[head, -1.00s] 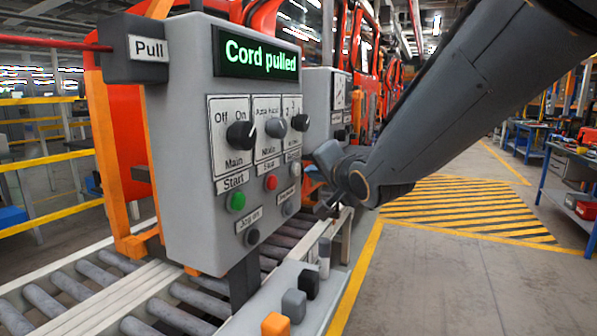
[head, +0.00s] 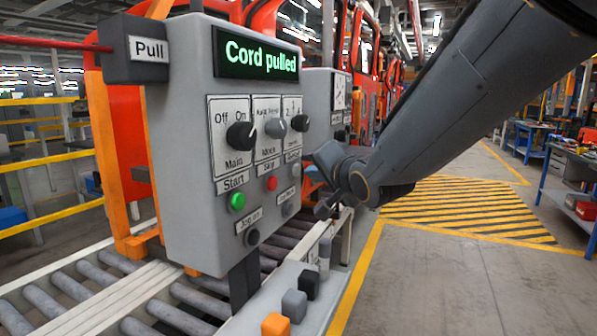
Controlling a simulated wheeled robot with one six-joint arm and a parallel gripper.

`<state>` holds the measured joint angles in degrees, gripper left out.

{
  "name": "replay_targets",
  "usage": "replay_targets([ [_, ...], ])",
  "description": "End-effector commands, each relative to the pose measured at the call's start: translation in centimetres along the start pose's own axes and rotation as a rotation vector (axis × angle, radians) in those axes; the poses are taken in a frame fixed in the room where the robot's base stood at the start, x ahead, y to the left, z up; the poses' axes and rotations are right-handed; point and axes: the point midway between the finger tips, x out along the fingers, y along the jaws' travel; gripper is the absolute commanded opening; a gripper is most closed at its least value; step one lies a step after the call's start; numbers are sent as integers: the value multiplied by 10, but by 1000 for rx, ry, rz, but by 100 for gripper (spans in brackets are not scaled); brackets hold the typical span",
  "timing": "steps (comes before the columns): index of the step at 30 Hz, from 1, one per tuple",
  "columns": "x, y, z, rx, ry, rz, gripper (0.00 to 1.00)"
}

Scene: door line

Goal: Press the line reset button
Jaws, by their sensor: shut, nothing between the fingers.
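A grey control box (head: 185,150) stands at the left over the roller line. Its display (head: 256,52) reads "Cord pulled" in green. Below are a Main Off/On knob (head: 241,135), a second knob (head: 275,128) and a third knob (head: 300,123). A green button (head: 237,201) sits under the "Start" label, a red button (head: 271,183) to its right, and a grey button (head: 288,208) under a label too small to read. A dark button (head: 251,237) sits lower. My gripper (head: 324,208) is shut and empty, just right of the box's lower right edge, apart from the buttons.
A red cord (head: 55,46) runs into a block marked "Pull" (head: 149,49). Orange, grey and black blocks (head: 294,303) stand on a ledge below the box. A roller conveyor (head: 95,290) runs underneath. The floor with yellow-black stripes (head: 470,205) is clear at right.

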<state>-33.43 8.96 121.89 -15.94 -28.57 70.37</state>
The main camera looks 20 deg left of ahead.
Motion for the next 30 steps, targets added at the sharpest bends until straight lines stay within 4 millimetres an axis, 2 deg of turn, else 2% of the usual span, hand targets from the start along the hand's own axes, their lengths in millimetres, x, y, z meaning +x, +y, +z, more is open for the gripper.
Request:
replay_targets([
  [30, 6, -5, 4, -1, 0, -1, 0],
])
